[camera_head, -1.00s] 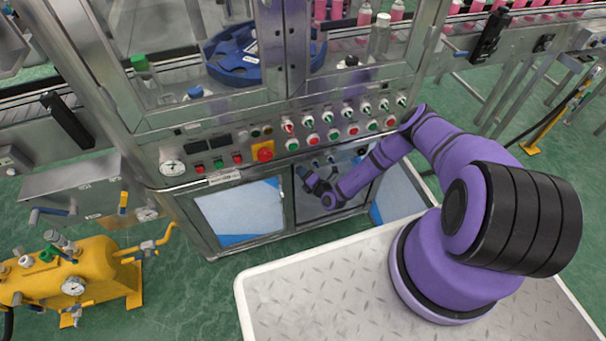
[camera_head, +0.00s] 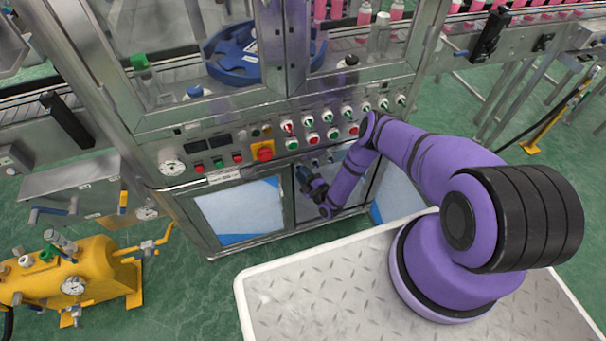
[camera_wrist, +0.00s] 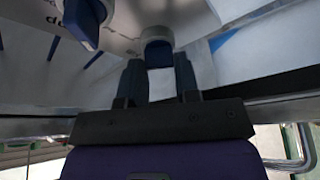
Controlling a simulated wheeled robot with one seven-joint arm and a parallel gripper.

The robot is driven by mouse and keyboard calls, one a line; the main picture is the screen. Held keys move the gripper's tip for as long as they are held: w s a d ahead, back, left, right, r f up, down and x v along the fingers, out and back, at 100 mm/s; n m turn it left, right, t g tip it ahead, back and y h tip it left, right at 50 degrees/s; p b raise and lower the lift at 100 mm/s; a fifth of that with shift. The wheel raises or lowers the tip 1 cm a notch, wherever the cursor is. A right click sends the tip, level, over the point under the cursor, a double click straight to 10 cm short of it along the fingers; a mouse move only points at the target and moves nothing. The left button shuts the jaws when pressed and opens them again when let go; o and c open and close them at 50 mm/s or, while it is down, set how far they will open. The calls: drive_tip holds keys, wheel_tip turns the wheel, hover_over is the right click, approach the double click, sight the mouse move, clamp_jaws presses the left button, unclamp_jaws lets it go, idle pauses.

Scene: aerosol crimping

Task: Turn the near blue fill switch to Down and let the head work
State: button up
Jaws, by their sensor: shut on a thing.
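A blue fill switch (camera_wrist: 157,52) sits between the fingertips of my gripper (camera_wrist: 157,66) in the wrist view, and the fingers are shut on it. A second blue switch (camera_wrist: 82,24) is on the same pale panel (camera_wrist: 120,42), to the upper left and clear of the fingers. Printed letters beside it are cut off, so I cannot read the setting. In the head view, my gripper (camera_head: 302,174) is at the front of the filling machine (camera_head: 285,205), below the button rows. The held switch is hidden there by my wrist.
An orange-red emergency stop (camera_head: 264,151) and rows of green and red buttons (camera_head: 325,135) lie above my gripper. A yellow tank (camera_head: 85,272) stands on the floor at the left. Pink bottles (camera_head: 396,12) line the conveyor behind.

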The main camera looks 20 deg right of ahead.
drive_tip(key=shift+f+m+t, duration=0.1)
drive_tip(key=shift+m+t, duration=0.3)
drive_tip(key=shift+m, duration=1)
drive_tip(key=shift+m+h, duration=0.3)
drive_tip(key=shift+h, duration=0.1)
drive_tip(key=o, duration=0.6)
drive_tip(key=shift+o, duration=0.2)
